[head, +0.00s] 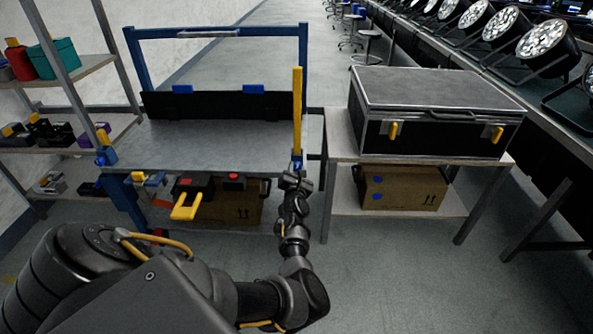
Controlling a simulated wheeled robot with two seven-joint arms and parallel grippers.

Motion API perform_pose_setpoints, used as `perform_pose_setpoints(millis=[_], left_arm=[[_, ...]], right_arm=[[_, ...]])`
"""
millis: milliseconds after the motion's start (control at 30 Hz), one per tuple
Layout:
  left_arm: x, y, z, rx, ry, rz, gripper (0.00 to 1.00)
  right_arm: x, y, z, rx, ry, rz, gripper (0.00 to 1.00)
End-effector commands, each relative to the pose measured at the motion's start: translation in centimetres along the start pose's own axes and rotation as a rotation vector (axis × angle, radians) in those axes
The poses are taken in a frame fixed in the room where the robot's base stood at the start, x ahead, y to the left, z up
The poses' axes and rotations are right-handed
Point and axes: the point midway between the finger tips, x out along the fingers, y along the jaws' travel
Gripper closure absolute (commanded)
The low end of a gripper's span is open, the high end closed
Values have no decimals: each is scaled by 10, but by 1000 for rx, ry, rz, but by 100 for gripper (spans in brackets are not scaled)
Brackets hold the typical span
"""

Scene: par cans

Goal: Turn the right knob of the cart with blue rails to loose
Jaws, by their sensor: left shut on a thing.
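The cart with blue rails (215,135) stands left of centre, with a grey top and a blue frame at its back. Its right knob (297,163) is small and blue, at the front right corner below an upright yellow bar (297,110). My left gripper (296,175) is at this knob and shut on it, hiding much of it; its exact turn cannot be told. A blue left knob (105,157) sits at the front left corner beside another yellow bar (90,128). My right gripper is not in view.
A shelf with boxes and tools (72,72) stands at the left. A table (340,150) with a black case (435,110) is close at the right of the cart, a carton (405,187) below. Lamps (548,38) line a bench far right. Floor (430,280) at front right is clear.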

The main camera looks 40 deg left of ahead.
Motion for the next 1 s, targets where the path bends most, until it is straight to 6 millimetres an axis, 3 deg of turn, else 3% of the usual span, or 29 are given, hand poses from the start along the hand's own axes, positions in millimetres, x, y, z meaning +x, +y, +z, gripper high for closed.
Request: perform_pose_setpoints(millis=[167, 200, 333, 733, 1000], left_arm=[[-1, -1, -1, 1, 2, -2, 93], [-1, -1, -1, 1, 2, -2, 65], [0, -1, -1, 1, 2, -2, 48], [0, 0, -1, 56, 0, -1, 48], [0, 0, -2, 452, -1, -1, 48]], right_arm=[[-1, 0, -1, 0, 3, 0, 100], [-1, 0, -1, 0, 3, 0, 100], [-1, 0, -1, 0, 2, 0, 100], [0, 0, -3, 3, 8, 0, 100], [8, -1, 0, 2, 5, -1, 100]])
